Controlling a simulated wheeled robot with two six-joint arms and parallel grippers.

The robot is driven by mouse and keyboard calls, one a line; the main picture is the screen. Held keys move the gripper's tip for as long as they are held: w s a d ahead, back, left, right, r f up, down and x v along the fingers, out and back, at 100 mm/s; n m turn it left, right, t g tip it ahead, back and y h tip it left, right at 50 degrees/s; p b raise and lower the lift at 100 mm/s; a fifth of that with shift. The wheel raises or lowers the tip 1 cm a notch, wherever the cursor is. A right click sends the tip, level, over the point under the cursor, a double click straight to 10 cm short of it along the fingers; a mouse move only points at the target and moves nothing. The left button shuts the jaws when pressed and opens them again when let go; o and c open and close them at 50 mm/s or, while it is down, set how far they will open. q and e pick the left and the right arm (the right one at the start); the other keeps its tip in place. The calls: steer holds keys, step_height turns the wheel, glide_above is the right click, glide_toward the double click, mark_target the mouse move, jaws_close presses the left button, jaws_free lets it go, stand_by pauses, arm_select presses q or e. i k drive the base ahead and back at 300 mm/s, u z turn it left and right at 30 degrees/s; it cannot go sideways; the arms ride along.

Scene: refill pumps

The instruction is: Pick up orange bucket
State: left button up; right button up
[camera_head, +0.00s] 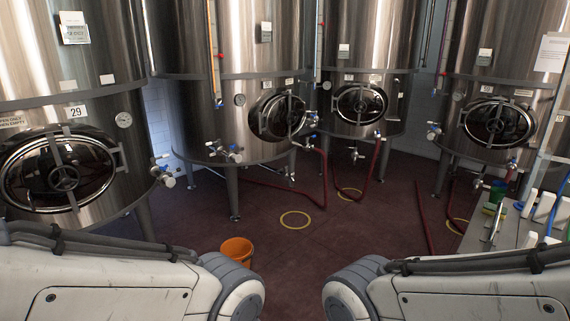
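The orange bucket (237,248) stands on the dark red floor at the lower middle, just beyond my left arm. Its rim and upper wall show; its lower part is hidden behind my arm. My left arm comes in from the lower left and my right arm from the lower right. Both arms are cut off by the bottom of the picture, and neither gripper shows.
Large steel tanks (240,60) stand on legs along the back and left. Dark red hoses (325,170) run across the floor. A metal table (490,236) with bottles and a green container is at the right.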

mark_target(238, 248)
steer(key=u, duration=0.05)
steer(key=i, duration=2.6)
steer(key=u, duration=0.65)
steer(key=i, duration=1.45)
steer(key=u, duration=0.3)
